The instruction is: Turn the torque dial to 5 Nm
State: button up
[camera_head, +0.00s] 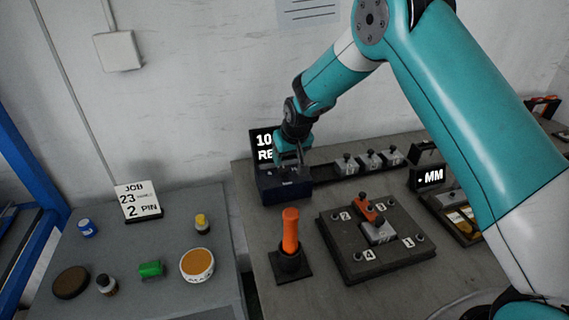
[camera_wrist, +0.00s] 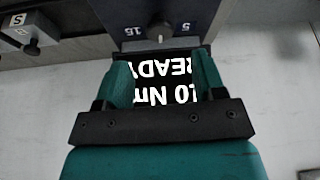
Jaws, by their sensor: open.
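The box (camera_head: 284,188) stands at the back left of the table in the head view. Its black display (camera_head: 262,140) is partly hidden by my arm; in the wrist view the display (camera_wrist: 170,95) reads "10 Nm READY", upside down. My gripper (camera_wrist: 162,64) is open and empty, its two green fingers apart, with the dial just beyond the tips. In the head view my gripper (camera_head: 290,158) is above the box.
An orange-handled tool (camera_head: 290,235) stands in front of the box. A dark fixture plate (camera_head: 345,262) with numbered posts lies right of it. A rail (camera_head: 325,174) with several grey blocks runs right from the box. A left table holds small containers and a job card (camera_head: 138,201).

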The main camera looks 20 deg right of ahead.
aim_at(284, 169)
jog(key=p+x, duration=0.1)
jog(key=x, duration=0.5)
jog(key=shift+w+f, duration=0.1)
jog(key=shift+f, duration=0.2)
jog(key=shift+c, duration=0.2)
jog(key=c, duration=0.9)
